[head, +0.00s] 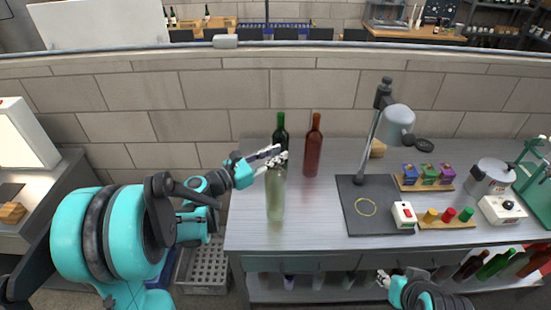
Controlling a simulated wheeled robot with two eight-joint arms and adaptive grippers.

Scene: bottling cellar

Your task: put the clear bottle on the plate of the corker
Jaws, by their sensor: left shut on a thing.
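The clear bottle (275,198) is upright, pale and see-through, at the left part of the workbench. My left gripper (277,159) is shut on it near its top, and the fingers hide part of the neck. I cannot tell whether its base touches the bench or hangs just above it. A green frame (534,172), which looks like the corker, stands at the right edge and is cut off by the picture. Its plate is not clearly visible. My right gripper (384,279) is low, in front of the bench's front edge; its fingers are too small to judge.
A dark green bottle (280,130) and a brown-red bottle (313,148) stand just behind the clear one. A black mat (377,217), a lamp (396,124), a red-switch box (403,214), colored blocks (429,172) and a pot (489,176) lie between it and the green frame.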

